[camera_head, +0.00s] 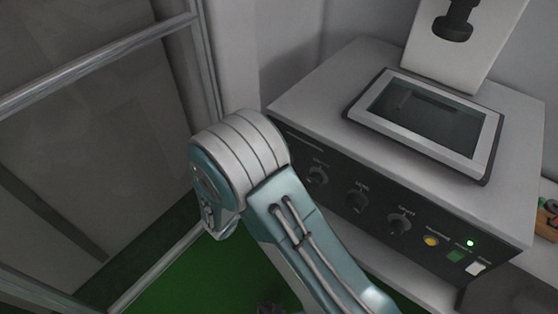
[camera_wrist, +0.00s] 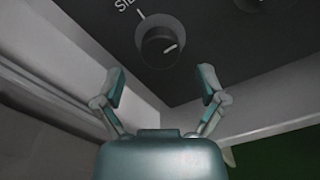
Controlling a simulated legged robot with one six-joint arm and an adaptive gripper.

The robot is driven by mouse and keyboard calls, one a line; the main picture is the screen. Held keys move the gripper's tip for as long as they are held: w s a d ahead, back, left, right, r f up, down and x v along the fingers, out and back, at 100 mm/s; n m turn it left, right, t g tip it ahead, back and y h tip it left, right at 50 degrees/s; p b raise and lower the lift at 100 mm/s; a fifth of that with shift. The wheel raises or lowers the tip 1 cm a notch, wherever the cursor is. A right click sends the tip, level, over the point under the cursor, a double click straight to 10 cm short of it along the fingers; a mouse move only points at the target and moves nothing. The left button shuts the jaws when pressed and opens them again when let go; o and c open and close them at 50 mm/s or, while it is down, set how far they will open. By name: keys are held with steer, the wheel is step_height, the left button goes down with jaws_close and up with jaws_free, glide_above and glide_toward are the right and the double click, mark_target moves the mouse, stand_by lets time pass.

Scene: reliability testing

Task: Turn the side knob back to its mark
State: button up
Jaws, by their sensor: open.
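The side knob (camera_wrist: 160,45) is a round dark knob on the black panel, below a partly cut-off label that I cannot read fully. Its white pointer line points to the right, while a small white tick shows on the panel at its upper left. In the head view the leftmost knob (camera_head: 317,177) of the row appears to be the same one. My gripper (camera_wrist: 161,77) is open and empty, its two fingers apart below the knob on either side, not visibly touching it. In the head view my arm's links show, but the fingers are not clearly visible.
The grey machine (camera_head: 330,90) has a framed window on top and two more knobs, a yellow button (camera_head: 431,240), a lit green lamp (camera_head: 470,243) and switches along its panel. A metal-framed glass door (camera_head: 90,130) stands at left. Green floor shows below.

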steer(key=shift+x, duration=1.95)
steer(key=c, duration=1.1)
steer(key=shift+c, duration=0.2)
